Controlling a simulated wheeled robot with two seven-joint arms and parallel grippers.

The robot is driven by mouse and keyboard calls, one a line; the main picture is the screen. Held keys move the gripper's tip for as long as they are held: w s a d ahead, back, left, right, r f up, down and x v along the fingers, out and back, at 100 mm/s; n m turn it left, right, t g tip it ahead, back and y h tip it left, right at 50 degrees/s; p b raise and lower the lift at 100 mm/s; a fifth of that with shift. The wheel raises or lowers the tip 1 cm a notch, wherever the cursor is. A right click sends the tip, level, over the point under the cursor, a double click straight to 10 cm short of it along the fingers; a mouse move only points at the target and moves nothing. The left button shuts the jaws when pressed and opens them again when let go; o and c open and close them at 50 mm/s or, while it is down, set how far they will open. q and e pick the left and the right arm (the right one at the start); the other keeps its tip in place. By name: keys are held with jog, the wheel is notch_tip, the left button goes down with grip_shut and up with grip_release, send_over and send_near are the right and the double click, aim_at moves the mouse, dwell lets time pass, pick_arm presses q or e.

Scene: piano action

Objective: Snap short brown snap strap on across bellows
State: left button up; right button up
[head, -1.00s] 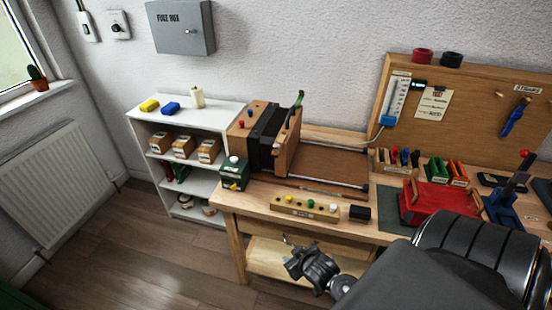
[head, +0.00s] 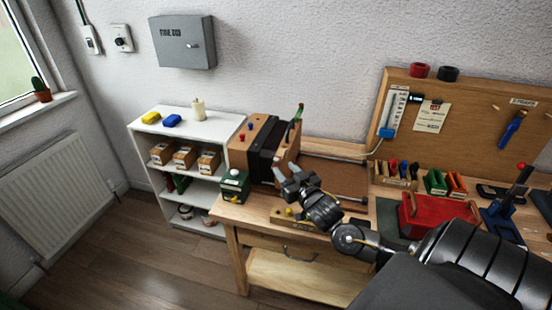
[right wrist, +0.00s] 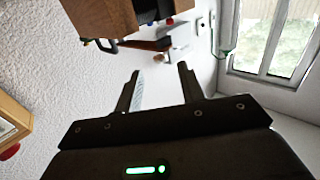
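The black bellows (head: 266,141) stands between wooden end boards on the bench, and its dark folds also show at the top of the right wrist view (right wrist: 145,10). My right gripper (head: 287,176) is in front of the bellows' right side, apart from it as far as I can tell. The right wrist view shows its two fingers (right wrist: 158,77) spread, with nothing between them. I cannot make out the short brown snap strap for certain. The arm hides part of the bench front. My left gripper is not in view.
A green box (head: 234,184) sits left of the gripper at the bench edge. A red box (head: 437,219) and tool holders stand to the right. An upright lever with a green end (head: 298,112) rises beside the bellows. A white shelf (head: 200,128) stands at left.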

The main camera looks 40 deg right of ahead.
aim_at(278, 162)
jog(key=w, duration=0.2)
jog(key=w+p, duration=0.1)
jog(key=w, duration=0.1)
jog(key=w+d, duration=0.1)
jog(key=w, duration=0.1)
jog(key=shift+w+d, duration=0.1)
jog(key=shift+w, duration=0.15)
grip_shut()
